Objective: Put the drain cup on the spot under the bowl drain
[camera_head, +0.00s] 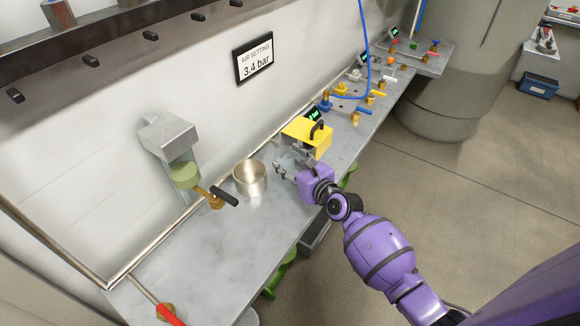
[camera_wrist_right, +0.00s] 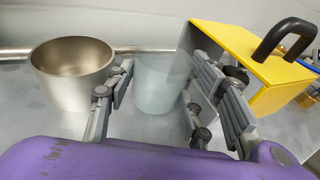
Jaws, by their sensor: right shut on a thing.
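A pale see-through cup (camera_wrist_right: 158,85), likely the drain cup, is between the fingers of my right gripper (camera_wrist_right: 152,110), which is shut on it. In the head view this gripper (camera_head: 291,171) is over the bench, with the cup (camera_head: 285,158) faint at its fingers. The greenish bowl (camera_head: 184,175) hangs under a grey wall block. Its brass drain (camera_head: 211,198) has a black handle. I make out no marked spot below the drain. My left gripper is not in view.
An open metal cup (camera_head: 250,178) stands between the drain and my right gripper; it also shows in the wrist view (camera_wrist_right: 72,75). A yellow box with a black handle (camera_head: 307,137) is close to the gripper.

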